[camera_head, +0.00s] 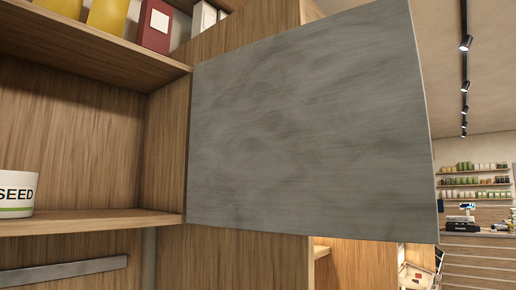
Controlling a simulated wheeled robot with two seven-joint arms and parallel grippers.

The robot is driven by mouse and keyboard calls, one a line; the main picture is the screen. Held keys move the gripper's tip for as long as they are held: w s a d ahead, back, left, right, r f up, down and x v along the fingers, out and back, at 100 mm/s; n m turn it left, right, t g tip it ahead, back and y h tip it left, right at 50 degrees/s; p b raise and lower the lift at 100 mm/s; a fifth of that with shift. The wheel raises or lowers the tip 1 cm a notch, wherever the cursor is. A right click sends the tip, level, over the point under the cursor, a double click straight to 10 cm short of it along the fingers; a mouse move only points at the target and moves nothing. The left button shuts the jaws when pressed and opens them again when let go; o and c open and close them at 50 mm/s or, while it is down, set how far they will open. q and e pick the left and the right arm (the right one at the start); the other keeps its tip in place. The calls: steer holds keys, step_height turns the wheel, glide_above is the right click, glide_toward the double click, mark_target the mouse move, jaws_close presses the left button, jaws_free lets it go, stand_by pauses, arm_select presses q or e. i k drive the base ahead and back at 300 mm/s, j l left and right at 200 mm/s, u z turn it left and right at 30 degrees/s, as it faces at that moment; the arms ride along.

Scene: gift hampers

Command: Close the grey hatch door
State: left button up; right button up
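The grey hatch door (308,125) stands swung open, filling the middle and right of the view. Its left edge meets the right side of a wooden cabinet compartment (70,140), and its right edge reaches out toward me. The compartment is open at the left. A white container marked "SEED" (15,196) stands on its shelf, cut off by the left picture edge. Neither of my grippers shows in this view.
Yellow and red boxes (155,26) stand on the shelf above. A metal strip (62,271) runs below the compartment. Wooden shelving stands behind the door. A distant counter and stocked wall shelves (474,181) show at the right.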

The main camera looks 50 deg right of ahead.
mark_target(320, 127)
steer(key=l, duration=0.45)
steer(key=k+l+u, duration=0.15)
steer(key=l, duration=0.7)
steer(key=k+l+u, duration=0.15)
steer(key=l, duration=0.7)
steer(key=k+l+u, duration=0.1)
steer(key=l, duration=0.3)
steer(key=k+l+u, duration=0.1)
steer(key=l, duration=0.3)
steer(key=k, duration=0.05)
